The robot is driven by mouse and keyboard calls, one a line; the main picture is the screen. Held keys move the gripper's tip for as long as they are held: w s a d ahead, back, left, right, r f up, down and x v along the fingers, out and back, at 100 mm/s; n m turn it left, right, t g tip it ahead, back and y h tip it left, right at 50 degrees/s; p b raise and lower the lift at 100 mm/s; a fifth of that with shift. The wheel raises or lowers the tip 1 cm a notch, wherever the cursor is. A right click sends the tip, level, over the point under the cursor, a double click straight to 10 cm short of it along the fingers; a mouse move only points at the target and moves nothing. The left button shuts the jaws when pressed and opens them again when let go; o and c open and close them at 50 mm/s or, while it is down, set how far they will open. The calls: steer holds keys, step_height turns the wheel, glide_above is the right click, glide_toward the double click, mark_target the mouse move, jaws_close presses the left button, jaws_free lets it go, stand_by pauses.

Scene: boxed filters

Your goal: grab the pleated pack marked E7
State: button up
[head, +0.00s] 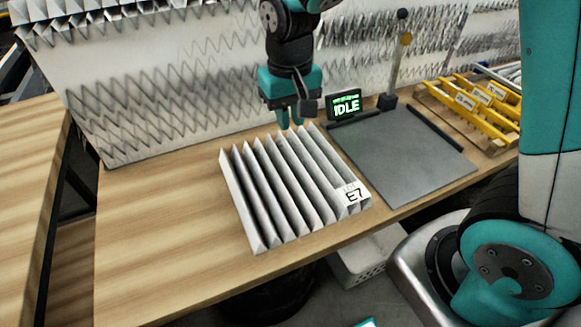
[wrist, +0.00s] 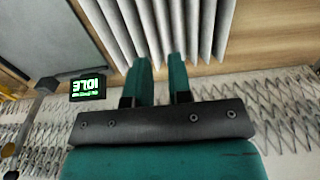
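The pleated pack (head: 290,185) is a white-grey zigzag block lying on the wooden bench, with a label reading E7 (head: 353,195) at its near right corner. Part of the pack shows along the top of the wrist view (wrist: 205,25), without its label. My gripper (head: 291,124) points down at the pack's far edge. Its two teal fingers (wrist: 161,62) stand apart with a gap, and I see nothing clearly held between them. The fingertips overlap the pack's edge in the wrist view; whether they touch it I cannot tell.
A post (head: 398,65) stands behind the plate. A rack with yellow bars (head: 475,105) is farther right. Large pleated sheets (head: 170,70) line the back. Bench left of the pack is clear.

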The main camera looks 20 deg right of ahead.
mark_target(290, 170)
step_height(290, 170, down, 11)
steer(key=shift+r+p, duration=0.1)
steer(key=shift+p, duration=0.7)
steer(key=shift+w+d+f+p, duration=0.1)
steer(key=shift+f+p, duration=0.4)
steer(key=shift+f, duration=0.9)
steer(key=shift+w+f+p, duration=0.1)
steer(key=shift+f+p, duration=0.4)
steer(key=shift+f, duration=0.9)
jaws_close()
